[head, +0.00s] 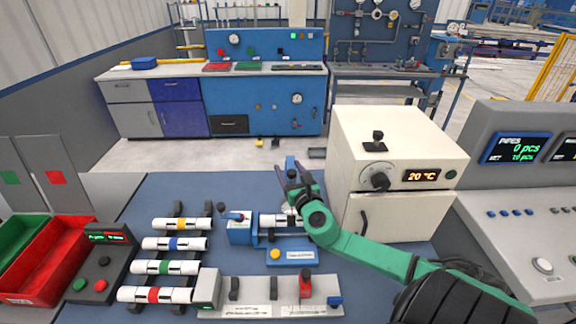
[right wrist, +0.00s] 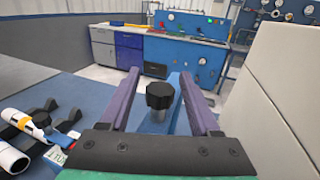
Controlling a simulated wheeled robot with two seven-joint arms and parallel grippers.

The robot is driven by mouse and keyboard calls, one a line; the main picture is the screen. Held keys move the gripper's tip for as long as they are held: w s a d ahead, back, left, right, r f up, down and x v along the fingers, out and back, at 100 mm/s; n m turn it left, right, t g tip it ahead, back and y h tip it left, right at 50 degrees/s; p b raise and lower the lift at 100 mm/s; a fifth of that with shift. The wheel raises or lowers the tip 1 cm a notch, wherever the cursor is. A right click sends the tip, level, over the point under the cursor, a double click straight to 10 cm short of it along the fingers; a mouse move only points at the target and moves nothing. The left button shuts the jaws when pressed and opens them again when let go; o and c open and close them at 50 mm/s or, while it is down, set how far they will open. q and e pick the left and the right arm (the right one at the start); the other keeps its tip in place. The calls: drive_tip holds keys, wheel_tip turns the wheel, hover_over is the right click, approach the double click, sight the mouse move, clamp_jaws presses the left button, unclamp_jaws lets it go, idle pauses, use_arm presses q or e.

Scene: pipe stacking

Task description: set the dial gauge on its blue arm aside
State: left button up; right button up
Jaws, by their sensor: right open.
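The blue arm (head: 290,163) of the dial gauge stands at the far side of the blue work mat, partly hidden by my right gripper (head: 291,172). In the right wrist view, the blue arm (right wrist: 180,88) and a black knob (right wrist: 160,95) on a metal stem stand between the two purple fingers of my open right gripper (right wrist: 159,76). A gap shows on each side of the knob. I cannot make out the gauge's dial face. My left gripper is not in view.
A blue clamp fixture (head: 240,228) holding a white pipe is just in front of my right gripper. Several banded pipes (head: 175,243) lie on a rack at left. A white oven (head: 398,150) stands close at right. The mat (head: 160,190) is clear at back left.

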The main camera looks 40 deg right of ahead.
drive_tip(key=shift+w+d+r, duration=0.1)
drive_tip(key=shift+w, duration=0.35)
clamp_jaws()
idle(1.1)
